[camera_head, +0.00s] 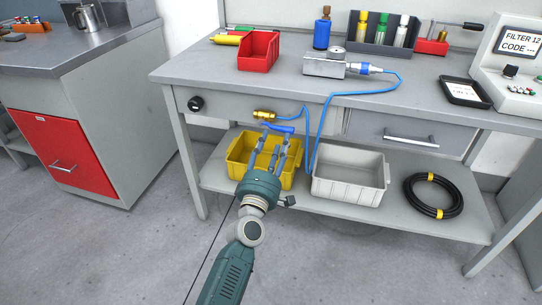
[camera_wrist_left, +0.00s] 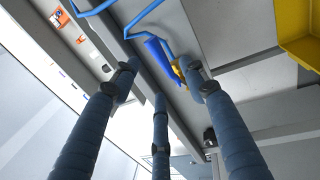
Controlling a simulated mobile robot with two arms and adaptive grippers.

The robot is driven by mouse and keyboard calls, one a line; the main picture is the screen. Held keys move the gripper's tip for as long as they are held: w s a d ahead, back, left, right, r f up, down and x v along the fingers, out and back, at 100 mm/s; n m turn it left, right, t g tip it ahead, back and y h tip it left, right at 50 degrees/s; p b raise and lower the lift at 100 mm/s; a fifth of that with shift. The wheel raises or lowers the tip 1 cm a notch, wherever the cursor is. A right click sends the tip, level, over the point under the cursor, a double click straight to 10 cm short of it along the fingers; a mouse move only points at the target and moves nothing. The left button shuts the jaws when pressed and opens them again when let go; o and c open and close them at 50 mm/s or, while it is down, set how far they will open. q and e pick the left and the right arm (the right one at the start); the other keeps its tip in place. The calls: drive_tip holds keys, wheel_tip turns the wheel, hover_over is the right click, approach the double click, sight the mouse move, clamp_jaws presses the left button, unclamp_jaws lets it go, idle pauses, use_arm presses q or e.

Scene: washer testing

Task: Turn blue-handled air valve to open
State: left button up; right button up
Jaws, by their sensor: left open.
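The air valve has a brass body (camera_head: 264,114) on the front of the workbench, with a blue lever handle (camera_head: 279,128) below it and a blue hose on its right. My left gripper (camera_head: 272,146) comes up from below, its fingers spread and open, with the tips close to the handle. In the left wrist view the blue handle (camera_wrist_left: 158,50) lies beyond the fingers (camera_wrist_left: 160,84), and the brass body (camera_wrist_left: 179,72) is partly hidden by the right finger. I cannot tell whether a finger touches the handle. My right gripper is not in view.
A yellow bin (camera_head: 238,172) sits on the lower shelf behind my gripper. A grey bin (camera_head: 378,185) and a coiled black hose (camera_head: 433,212) are to its right. The blue hose (camera_head: 310,140) hangs right of the valve. A black knob (camera_head: 195,103) is at the left.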

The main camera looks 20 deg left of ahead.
use_arm(q)
drive_tip(key=s, duration=0.2)
drive_tip(key=s+f, duration=0.1)
drive_tip(key=s, duration=0.2)
idle(0.3)
